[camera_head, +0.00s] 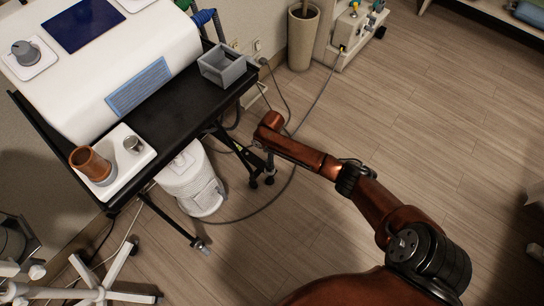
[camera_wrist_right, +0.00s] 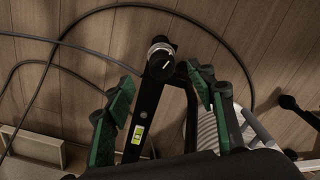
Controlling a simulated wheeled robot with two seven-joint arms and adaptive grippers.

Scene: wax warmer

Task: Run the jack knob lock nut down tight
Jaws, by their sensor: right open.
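In the right wrist view, a round knob with a metallic collar and a white mark (camera_wrist_right: 160,52) sits at the end of a black bar (camera_wrist_right: 146,115). I cannot tell the lock nut apart from this collar. My right gripper (camera_wrist_right: 160,80) has its green-padded fingers spread on either side of the bar. The knob appears just beyond the fingertips, and no finger visibly touches it. In the head view my right arm reaches from the lower right to beside the black cart (camera_head: 190,100); its fingers cannot be made out there. My left gripper is not in view.
A white machine (camera_head: 110,60), grey open box (camera_head: 222,66) and white tray (camera_head: 135,176) with a brown cup (camera_head: 92,166) stand on the cart. A white canister (camera_head: 190,180) is underneath. Cables (camera_wrist_right: 60,42) loop over the floor. Open floor lies right.

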